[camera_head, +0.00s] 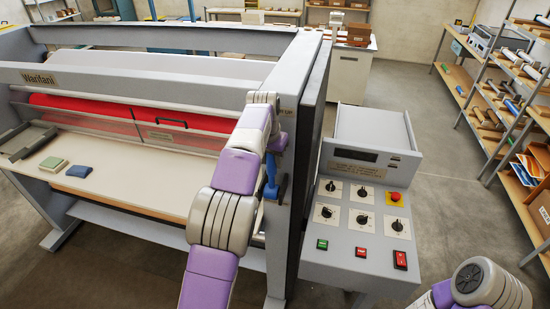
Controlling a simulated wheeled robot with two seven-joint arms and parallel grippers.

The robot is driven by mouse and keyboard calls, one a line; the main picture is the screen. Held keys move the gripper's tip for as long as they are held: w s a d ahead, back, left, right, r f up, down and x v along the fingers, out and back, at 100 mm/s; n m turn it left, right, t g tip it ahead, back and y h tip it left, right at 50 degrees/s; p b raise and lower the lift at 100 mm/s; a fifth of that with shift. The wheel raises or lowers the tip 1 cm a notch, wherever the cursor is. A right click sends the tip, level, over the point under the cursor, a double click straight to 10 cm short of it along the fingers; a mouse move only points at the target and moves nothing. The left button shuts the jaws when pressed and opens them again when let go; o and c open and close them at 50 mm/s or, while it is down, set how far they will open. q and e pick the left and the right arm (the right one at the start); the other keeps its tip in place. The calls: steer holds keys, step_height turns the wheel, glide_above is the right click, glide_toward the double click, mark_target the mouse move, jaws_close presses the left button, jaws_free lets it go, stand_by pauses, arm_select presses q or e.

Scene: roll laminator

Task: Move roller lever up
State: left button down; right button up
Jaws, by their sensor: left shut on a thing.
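The laminator's roller lever (271,188) is blue and sits on the inner face of the grey right end panel, pointing roughly up and down. My left arm comes up from the bottom of the camera_head view and bends over at the panel. My left gripper (272,158) points down there and is shut on the upper part of the lever. The arm's wrist hides part of the panel, and the fingertips are small and partly hidden. Only purple and grey links of my right arm show at the bottom right; its gripper is out of view.
The laminator's red roller (80,108) lies behind a clear guard. A green block (53,164) and a blue block (79,171) lie on its bed. A control box (362,210) with knobs and a red stop button stands right of the end panel. Shelves (510,100) line the right side.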

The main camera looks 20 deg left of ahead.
arm_select(q)
steer(key=c, duration=1)
jaws_free()
steer(key=shift+o, duration=1.2)
steer(key=shift+w+f, duration=0.1)
steer(key=shift+w, duration=0.05)
steer(key=shift+v, duration=3.8)
steer(key=shift+f, duration=0.1)
